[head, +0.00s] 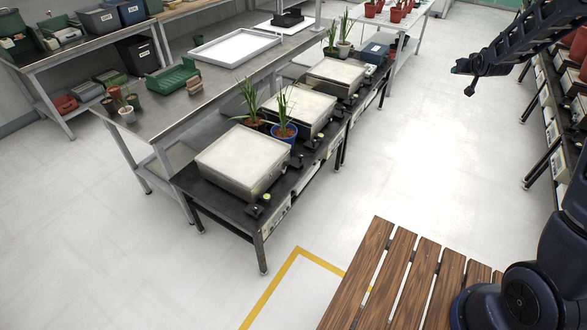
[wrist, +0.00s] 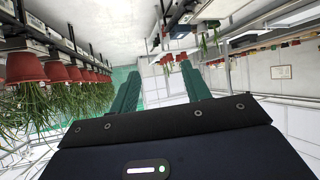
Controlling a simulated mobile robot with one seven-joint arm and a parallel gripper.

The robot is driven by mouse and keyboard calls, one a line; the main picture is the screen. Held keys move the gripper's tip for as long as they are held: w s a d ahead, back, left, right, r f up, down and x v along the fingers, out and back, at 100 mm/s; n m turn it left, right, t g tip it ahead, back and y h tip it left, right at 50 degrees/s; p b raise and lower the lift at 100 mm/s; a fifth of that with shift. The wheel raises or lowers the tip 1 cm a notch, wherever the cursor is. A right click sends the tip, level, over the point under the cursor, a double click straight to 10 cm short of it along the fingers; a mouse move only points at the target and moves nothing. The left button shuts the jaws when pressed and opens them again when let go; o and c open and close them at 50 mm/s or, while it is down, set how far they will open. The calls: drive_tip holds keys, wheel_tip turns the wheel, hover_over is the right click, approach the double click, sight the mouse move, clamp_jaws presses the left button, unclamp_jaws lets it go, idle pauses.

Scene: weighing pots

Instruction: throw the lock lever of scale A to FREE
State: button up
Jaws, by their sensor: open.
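Three scales with flat pale plates stand in a row on a low black bench in the head view: a near one (head: 243,160), a middle one (head: 298,108) and a far one (head: 336,76). Small dark fittings (head: 256,210) sit along their front edge; one by the near scale has a yellow-green spot. I cannot read which scale is A or make out the lever's position. My gripper (head: 464,79) is at the upper right, raised over the aisle, well apart from the scales. In the wrist view its two green fingers (wrist: 160,72) are spread and empty.
Potted plants, one in a blue pot (head: 284,131), stand between the near and middle scales. A metal workbench (head: 165,115) runs behind the scales. A slatted wooden surface (head: 400,275) is in front. The white floor of the aisle is clear.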

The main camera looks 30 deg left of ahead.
drive_tip(key=a+f+n+y, duration=0.4)
drive_tip(key=a+f, duration=0.9)
drive_tip(key=a, duration=0.3)
drive_tip(key=a+f+n+y, duration=0.3)
drive_tip(key=a+f+y, duration=0.1)
drive_tip(key=a+f, duration=1)
drive_tip(key=s+a+f+n+g+y, duration=0.3)
drive_tip(key=s+a+f+n+g, duration=0.3)
drive_tip(key=s+f, duration=0.75)
drive_tip(key=s+a+f+n+g+y, duration=0.3)
drive_tip(key=s+a+f+g, duration=0.4)
drive_tip(key=s+f, duration=0.65)
drive_tip(key=shift+t, duration=0.7)
drive_tip(key=a, duration=0.8)
drive_tip(key=s+a, duration=0.1)
drive_tip(key=a, duration=0.3)
drive_tip(key=shift+s+r, duration=0.1)
drive_tip(key=shift+r, duration=0.15)
